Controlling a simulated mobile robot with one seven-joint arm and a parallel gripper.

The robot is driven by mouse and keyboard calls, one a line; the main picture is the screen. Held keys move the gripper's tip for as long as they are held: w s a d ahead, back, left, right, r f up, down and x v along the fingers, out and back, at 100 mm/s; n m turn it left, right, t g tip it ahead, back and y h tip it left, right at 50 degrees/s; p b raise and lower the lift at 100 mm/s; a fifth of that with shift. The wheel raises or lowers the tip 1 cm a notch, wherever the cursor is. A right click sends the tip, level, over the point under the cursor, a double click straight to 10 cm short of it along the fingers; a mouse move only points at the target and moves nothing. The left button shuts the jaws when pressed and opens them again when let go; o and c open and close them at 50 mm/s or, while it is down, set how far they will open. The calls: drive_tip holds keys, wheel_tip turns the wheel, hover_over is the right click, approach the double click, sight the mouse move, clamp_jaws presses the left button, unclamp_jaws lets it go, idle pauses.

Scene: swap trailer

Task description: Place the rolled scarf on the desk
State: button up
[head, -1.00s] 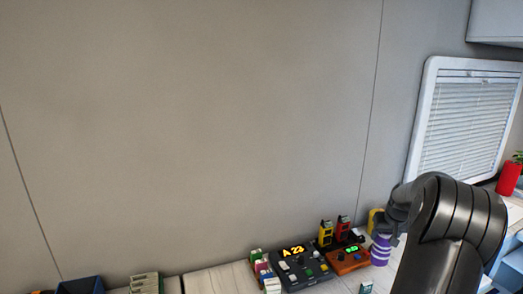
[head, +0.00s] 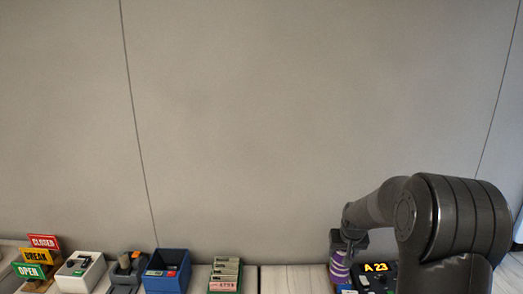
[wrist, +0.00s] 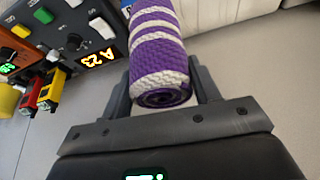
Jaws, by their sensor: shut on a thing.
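The rolled scarf (wrist: 160,55), purple with white stripes, is gripped between the two fingers of my gripper (wrist: 165,85) in the wrist view. Its spiral end faces the camera. In the head view the scarf (head: 339,266) hangs upright below my gripper (head: 349,240), just left of the console with the A 23 display. The desk (head: 287,278) is a pale wood-look surface along the bottom of the head view. I cannot tell whether the scarf's lower end touches it.
A console with a lit display (head: 377,267) stands beside the scarf. To the left are a card rack (head: 225,275), a blue bin (head: 166,271), a white box (head: 80,271) and sign cards (head: 37,257). Bare desk shows between the rack and scarf. A wall rises behind.

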sight(333, 259)
drive_tip(key=a, duration=0.3)
drive_tip(key=s+a+f+n, duration=0.1)
drive_tip(key=s+a+f, duration=0.5)
drive_tip(key=s+a, duration=0.3)
wheel_tip(333, 259, up, 15)
drive_tip(key=s+d+m+h, duration=0.1)
drive_tip(key=s+d+m, duration=0.2)
drive_tip(key=s+d, duration=0.55)
drive_tip(key=s+d+m+g+h, duration=0.1)
drive_tip(key=s+d+m, duration=0.2)
drive_tip(key=d, duration=1.1)
drive_tip(key=s+d+m+h, duration=0.1)
drive_tip(key=s+d+m, duration=0.35)
drive_tip(key=d, duration=0.75)
drive_tip(key=w+a+f, duration=0.3)
drive_tip(key=w+f, duration=0.1)
drive_tip(key=f, duration=0.4)
drive_tip(key=w+a+f+n, duration=0.1)
drive_tip(key=w+a+f, duration=0.2)
drive_tip(key=f, duration=0.4)
drive_tip(key=shift+w+f, duration=0.4)
drive_tip(key=shift+w, duration=0.3)
drive_tip(key=shift+a+f+n, duration=0.1)
drive_tip(key=shift+n, duration=0.15)
